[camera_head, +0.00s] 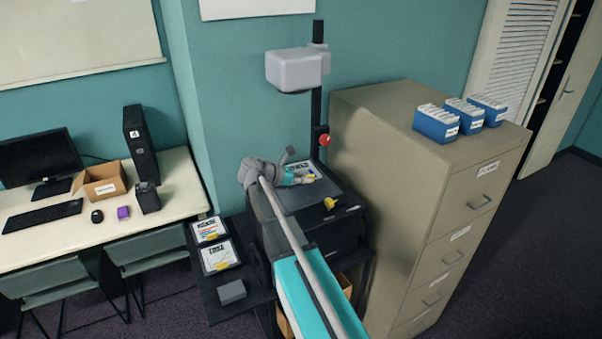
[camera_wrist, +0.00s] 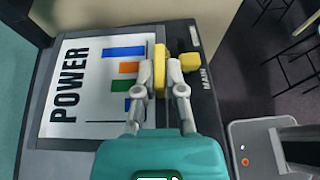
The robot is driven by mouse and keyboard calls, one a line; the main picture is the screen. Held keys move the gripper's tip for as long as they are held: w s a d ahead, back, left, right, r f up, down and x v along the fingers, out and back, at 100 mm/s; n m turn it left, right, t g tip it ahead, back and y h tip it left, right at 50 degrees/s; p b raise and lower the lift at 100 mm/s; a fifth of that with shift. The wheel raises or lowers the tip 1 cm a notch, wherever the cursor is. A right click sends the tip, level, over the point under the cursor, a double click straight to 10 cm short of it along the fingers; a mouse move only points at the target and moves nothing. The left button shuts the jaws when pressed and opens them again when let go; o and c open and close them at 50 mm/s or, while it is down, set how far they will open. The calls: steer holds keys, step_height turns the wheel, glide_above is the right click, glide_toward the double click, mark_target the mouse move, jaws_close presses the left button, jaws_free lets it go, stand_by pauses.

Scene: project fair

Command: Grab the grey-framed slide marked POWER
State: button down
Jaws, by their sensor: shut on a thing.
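The POWER slide (camera_wrist: 85,85) lies flat on the dark projector top (camera_wrist: 75,144) in the wrist view, with a grey frame and a coloured bar chart. A yellow tab (camera_wrist: 159,65) stands at its right edge. My gripper (camera_wrist: 161,82) is shut on this tab, one finger on each side. In the head view my gripper (camera_head: 303,180) is over the projector stage and hides part of the slide (camera_head: 305,169).
A yellow knob (camera_wrist: 190,68) sits just beside my fingers, near the MAIN label. The projector head (camera_head: 296,69) hangs above on a black post. Two other slides (camera_head: 211,230) (camera_head: 220,256) lie on the left shelf. A filing cabinet (camera_head: 390,150) stands close on the right.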

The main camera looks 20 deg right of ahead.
steer(key=s+a+r+p, duration=0.1)
steer(key=s+r+p, duration=0.1)
steer(key=s, duration=0.5)
steer(key=shift+s+r, duration=0.2)
steer(key=shift+r, duration=0.45)
steer(key=shift+f, duration=0.1)
